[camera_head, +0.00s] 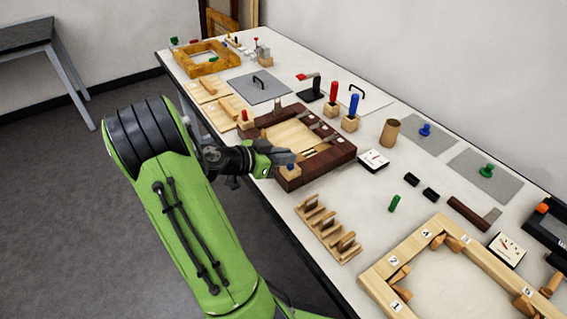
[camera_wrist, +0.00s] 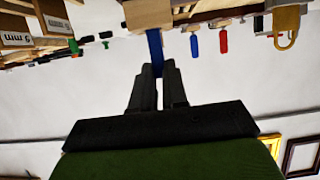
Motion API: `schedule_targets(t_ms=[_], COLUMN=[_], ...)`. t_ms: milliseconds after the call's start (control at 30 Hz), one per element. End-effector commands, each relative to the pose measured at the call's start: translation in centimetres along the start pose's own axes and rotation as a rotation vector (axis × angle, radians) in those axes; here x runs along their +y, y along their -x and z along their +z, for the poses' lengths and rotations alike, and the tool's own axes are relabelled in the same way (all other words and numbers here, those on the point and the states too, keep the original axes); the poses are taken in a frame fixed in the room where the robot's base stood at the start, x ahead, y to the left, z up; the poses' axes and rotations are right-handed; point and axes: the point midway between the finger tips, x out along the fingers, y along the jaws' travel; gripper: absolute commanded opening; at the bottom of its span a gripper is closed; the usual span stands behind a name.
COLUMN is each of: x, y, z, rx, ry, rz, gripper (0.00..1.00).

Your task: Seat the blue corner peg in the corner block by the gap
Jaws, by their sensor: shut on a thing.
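My gripper (camera_head: 284,158) is over the near corner of a dark brown frame (camera_head: 335,155). Its fingers are shut on a blue peg (camera_head: 290,167), which shows just below the fingertips. In the wrist view, my gripper (camera_wrist: 158,72) pinches the blue peg (camera_wrist: 154,46), which meets a tan wooden block (camera_wrist: 148,14) at the top edge. I cannot tell how deep the peg sits in the block. The fingers hide its held end. In the head view, the gripper partly covers this corner of the frame and the gap beside it.
A red-topped peg (camera_head: 244,115) stands at the frame's left corner. A slotted wooden rack (camera_head: 328,231) lies in front. Red (camera_head: 333,92) and blue (camera_head: 353,105) handles stand upright behind the frame. A pale frame (camera_head: 378,280) is at the right front.

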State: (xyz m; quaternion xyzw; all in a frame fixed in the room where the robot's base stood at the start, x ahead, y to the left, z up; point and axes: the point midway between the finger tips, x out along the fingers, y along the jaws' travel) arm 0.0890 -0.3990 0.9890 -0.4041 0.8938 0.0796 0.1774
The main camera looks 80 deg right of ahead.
Motion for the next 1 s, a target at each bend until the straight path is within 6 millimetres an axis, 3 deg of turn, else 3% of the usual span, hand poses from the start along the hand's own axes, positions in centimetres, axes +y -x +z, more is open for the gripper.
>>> schedule_targets(t_ms=[67,433,467,633,1000], x=[0.05,0.00,0.00,0.00,-0.09], y=[-0.59,-0.69,-0.69,-0.64,0.02], z=[1.42,1.73,1.73,1.61,1.17], rx=[-0.001,-0.001,-0.001,-0.001,-0.001], ry=[0.004,0.000,0.000,0.000,0.002], rz=[0.002,0.000,0.000,0.000,-0.003], gripper=[0.00,0.00,0.15,0.39,0.39])
